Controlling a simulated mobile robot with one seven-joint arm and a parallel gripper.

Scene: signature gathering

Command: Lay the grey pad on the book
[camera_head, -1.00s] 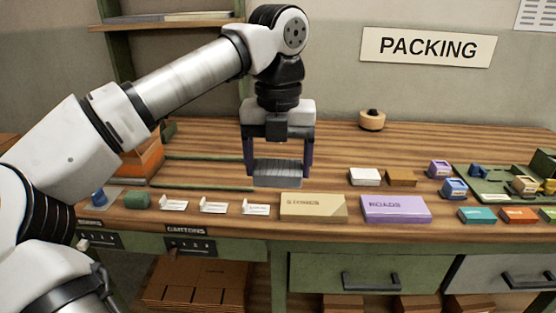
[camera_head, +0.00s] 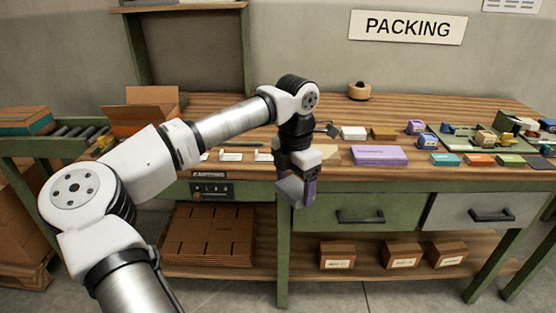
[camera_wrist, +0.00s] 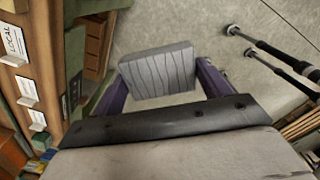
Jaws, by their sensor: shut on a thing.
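My gripper (camera_head: 298,194) is shut on the grey pad (camera_head: 288,190), holding it in the air in front of the bench's front edge, lower than the bench top. In the wrist view the grey, line-marked pad (camera_wrist: 157,72) sits between the two purple fingers, with floor behind it. Two flat, book-like blocks lie on the bench: a purple one (camera_head: 380,155), and a tan one (camera_head: 331,153) mostly hidden behind my gripper. Their lettering is too small to read here, so I cannot tell which is the book.
White cards (camera_head: 231,155) stand left of the tan block. White (camera_head: 353,133) and brown (camera_head: 383,133) boxes lie behind the purple block. Small coloured boxes (camera_head: 480,160) and a green tray (camera_head: 455,130) are at right. Drawer handles (camera_head: 360,217) stick out below the bench top.

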